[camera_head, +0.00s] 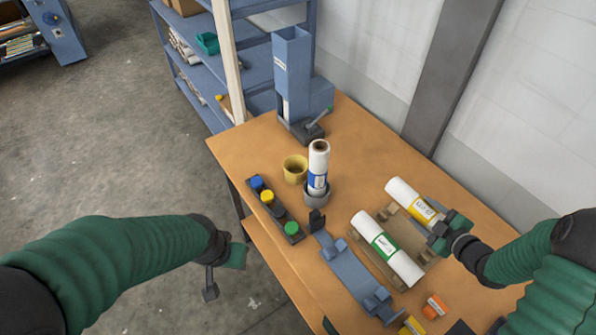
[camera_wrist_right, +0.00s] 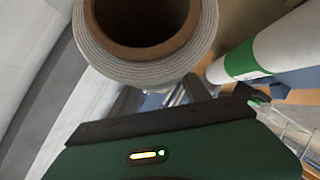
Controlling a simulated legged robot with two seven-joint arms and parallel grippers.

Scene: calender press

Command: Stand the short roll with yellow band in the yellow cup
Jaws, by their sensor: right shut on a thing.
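The short roll with the yellow band (camera_head: 403,192) is white and lies tilted at the right of the table. My right gripper (camera_head: 437,226) is shut on it near its lower end. In the right wrist view the roll's open end with its brown core (camera_wrist_right: 140,58) fills the top. I cannot tell whether the roll is clear of the wooden rack under it. The yellow cup (camera_head: 294,169) stands upright and empty at the middle left of the table. My left gripper (camera_head: 222,274) hangs off the table's left side, holding nothing visible; its jaw opening is unclear.
A blue-banded roll (camera_head: 318,168) stands in a grey cup (camera_head: 317,194) beside the yellow cup. A green-banded roll (camera_head: 387,248) lies on the wooden rack (camera_head: 363,252). A button strip (camera_head: 292,230), blue cradle (camera_head: 350,272) and tall blue press (camera_head: 292,70) surround them.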

